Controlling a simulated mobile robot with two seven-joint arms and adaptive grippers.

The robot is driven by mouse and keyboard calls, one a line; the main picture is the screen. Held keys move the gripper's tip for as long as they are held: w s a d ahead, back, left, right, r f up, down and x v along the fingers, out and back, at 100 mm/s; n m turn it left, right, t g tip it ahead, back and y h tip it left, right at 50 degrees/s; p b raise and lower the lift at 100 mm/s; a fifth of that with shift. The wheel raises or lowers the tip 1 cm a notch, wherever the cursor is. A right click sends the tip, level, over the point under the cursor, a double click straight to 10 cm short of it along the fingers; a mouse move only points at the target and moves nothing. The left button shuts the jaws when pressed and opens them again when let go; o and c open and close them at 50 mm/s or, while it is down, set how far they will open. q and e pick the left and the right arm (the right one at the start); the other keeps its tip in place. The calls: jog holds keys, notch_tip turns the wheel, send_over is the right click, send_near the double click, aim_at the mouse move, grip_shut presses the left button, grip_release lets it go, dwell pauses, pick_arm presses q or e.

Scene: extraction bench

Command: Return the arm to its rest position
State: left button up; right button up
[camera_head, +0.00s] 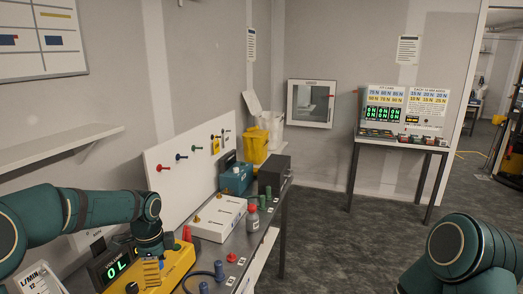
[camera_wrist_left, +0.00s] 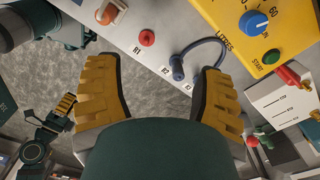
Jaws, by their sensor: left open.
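My left arm (camera_head: 95,208) comes in from the left in the head view and bends down at the wrist over the near end of the bench. My left gripper (camera_wrist_left: 160,68) is open and empty in the left wrist view, its two yellow ribbed fingers wide apart. One yellow finger also shows in the head view (camera_head: 151,272), in front of a yellow box. Part of my right arm (camera_head: 460,250) shows at the lower right of the head view. What appears to be my right gripper (camera_wrist_left: 62,106) is small at the left of the left wrist view; its opening is unclear.
Below the left gripper are a red knob (camera_wrist_left: 147,38), a blue plug with cable (camera_wrist_left: 178,70) and a yellow box with a blue dial (camera_wrist_left: 253,22). A white box (camera_head: 217,219), a bottle (camera_head: 252,220) and a teal case (camera_head: 236,179) stand farther along. Open floor (camera_head: 325,225) lies right.

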pick_arm(q)
jog(key=s+d+f+n+h, duration=0.2)
jog(key=s+d+f+n, duration=0.1)
jog(key=d+f, duration=0.35)
jog(key=s+d+f+n+h, duration=0.25)
jog(key=s+d+f, duration=0.2)
jog(key=f, duration=0.35)
jog(key=s+d+f+n+t, duration=0.1)
jog(key=s+d+f+n, duration=0.25)
jog(key=s+n, duration=0.3)
jog(key=s+d+f+n+t, duration=0.1)
jog(key=s+d+f+n, duration=0.1)
jog(key=s+f+n, duration=0.4)
notch_tip(320, 180, down, 8)
jog(key=s+b, duration=0.1)
jog(key=b, duration=0.7)
jog(key=shift+s+d+m, duration=0.3)
jog(key=shift+s+d, duration=0.05)
jog(key=shift+s, duration=0.05)
pick_arm(e)
notch_tip(320, 180, down, 9)
jog(key=shift+s+a, duration=0.2)
jog(key=shift+s, duration=0.1)
pick_arm(q)
jog(key=shift+y, duration=0.25)
